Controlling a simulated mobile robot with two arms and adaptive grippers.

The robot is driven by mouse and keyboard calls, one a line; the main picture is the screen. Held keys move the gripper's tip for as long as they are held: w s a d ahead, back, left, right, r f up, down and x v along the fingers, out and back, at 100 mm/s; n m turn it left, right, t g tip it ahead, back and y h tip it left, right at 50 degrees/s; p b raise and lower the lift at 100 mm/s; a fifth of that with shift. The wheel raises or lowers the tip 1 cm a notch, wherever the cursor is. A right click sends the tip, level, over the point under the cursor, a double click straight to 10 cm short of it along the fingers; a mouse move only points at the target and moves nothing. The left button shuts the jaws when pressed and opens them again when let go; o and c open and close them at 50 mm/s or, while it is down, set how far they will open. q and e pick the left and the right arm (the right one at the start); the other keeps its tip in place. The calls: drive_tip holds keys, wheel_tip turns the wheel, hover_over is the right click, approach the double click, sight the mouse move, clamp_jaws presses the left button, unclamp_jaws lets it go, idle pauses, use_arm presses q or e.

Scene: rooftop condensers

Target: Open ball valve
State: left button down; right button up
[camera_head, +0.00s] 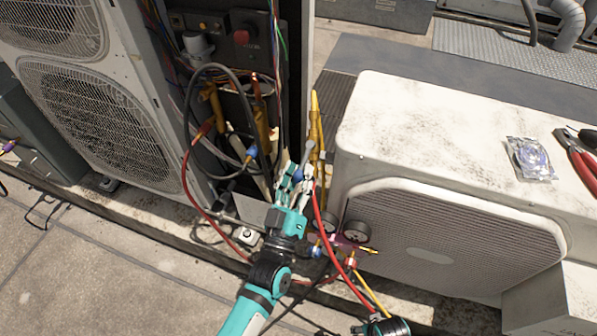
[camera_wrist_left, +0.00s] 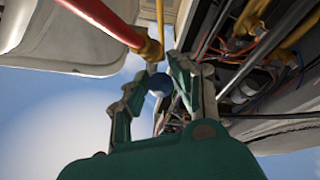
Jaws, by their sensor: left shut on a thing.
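My left gripper (camera_head: 298,172) reaches up from the bottom of the head view to the yellow pipes and hoses beside the open condenser cabinet. In the left wrist view its fingers (camera_wrist_left: 158,82) are closed around a small blue rounded part (camera_wrist_left: 158,84), which looks like part of the ball valve. A red hose (camera_wrist_left: 105,22) with a yellow brass fitting (camera_wrist_left: 151,50) ends just above the fingers. In the head view the fingers largely hide the held part.
Gauges (camera_head: 355,231) with a manifold hang right of my left arm. A red hose (camera_head: 328,225) runs down close to my fingers. A white condenser (camera_head: 440,120) stands on the right, with pliers (camera_head: 577,160) and a plastic packet (camera_head: 531,159) on top. Wires crowd the cabinet.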

use_arm(q)
drive_tip(key=shift+w+a+r+n+y, duration=0.1)
drive_tip(key=shift+a+r+n+y, duration=0.05)
drive_tip(key=shift+n+y, duration=0.25)
drive_tip(key=c, duration=1)
unclamp_jaws()
drive_tip(key=shift+s+f, duration=0.2)
drive_tip(key=v, duration=1.1)
drive_tip(key=shift+s+a+f, duration=0.1)
drive_tip(key=shift+s+f, duration=0.05)
drive_tip(key=shift+s, duration=0.1)
